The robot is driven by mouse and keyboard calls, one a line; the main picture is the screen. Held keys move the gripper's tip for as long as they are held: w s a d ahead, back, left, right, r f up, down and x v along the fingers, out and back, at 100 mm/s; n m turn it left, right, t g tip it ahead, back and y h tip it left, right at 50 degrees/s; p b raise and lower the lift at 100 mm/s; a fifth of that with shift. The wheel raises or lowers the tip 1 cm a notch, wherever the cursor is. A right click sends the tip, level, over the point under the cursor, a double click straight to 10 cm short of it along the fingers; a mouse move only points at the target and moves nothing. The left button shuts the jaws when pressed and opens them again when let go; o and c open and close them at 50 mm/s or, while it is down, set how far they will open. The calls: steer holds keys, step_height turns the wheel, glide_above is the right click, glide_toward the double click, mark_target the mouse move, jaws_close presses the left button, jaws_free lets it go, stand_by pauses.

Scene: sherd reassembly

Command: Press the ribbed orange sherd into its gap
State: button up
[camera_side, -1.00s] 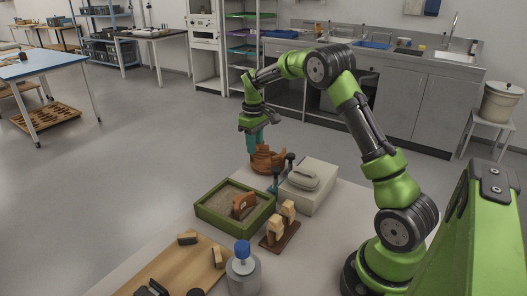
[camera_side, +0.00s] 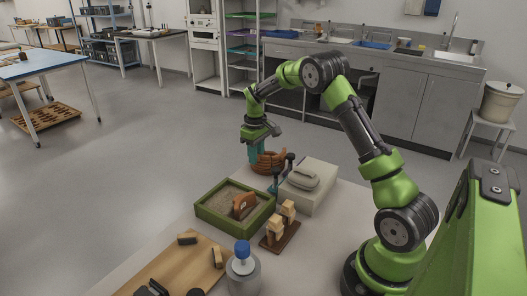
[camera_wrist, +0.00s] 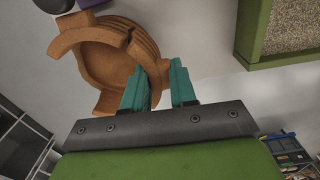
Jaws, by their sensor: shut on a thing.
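The orange ribbed pot (camera_side: 271,163) stands at the far end of the bench. In the wrist view the pot (camera_wrist: 95,62) shows its hollow inside and an uneven rim. My gripper (camera_side: 255,158) is down at the pot's left side. In the wrist view its teal fingers (camera_wrist: 160,76) are a little apart, with orange ribbed clay (camera_wrist: 155,65) between their tips, which I take to be the ribbed orange sherd. It is at the pot wall; its seam with the pot is hidden by the left finger, so I cannot tell how well it sits.
A green-rimmed sand tray (camera_side: 213,222) holds another orange sherd (camera_side: 243,203). A pale box (camera_side: 308,199), a wooden stand with pale blocks (camera_side: 281,236), a blue-capped bottle (camera_side: 243,273) and a wooden board (camera_side: 172,272) stand nearer. Dark-knobbed clamps (camera_side: 283,165) stand close right of the pot.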

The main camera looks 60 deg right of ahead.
steer(key=shift+d, duration=0.3)
stand_by(0.5)
steer(key=shift+f, duration=0.4)
stand_by(1.4)
steer(key=o, duration=1)
steer(key=shift+c, duration=0.2)
steer(key=shift+r, duration=0.1)
step_height(320, 180, up, 17)
steer(key=shift+a, duration=0.1)
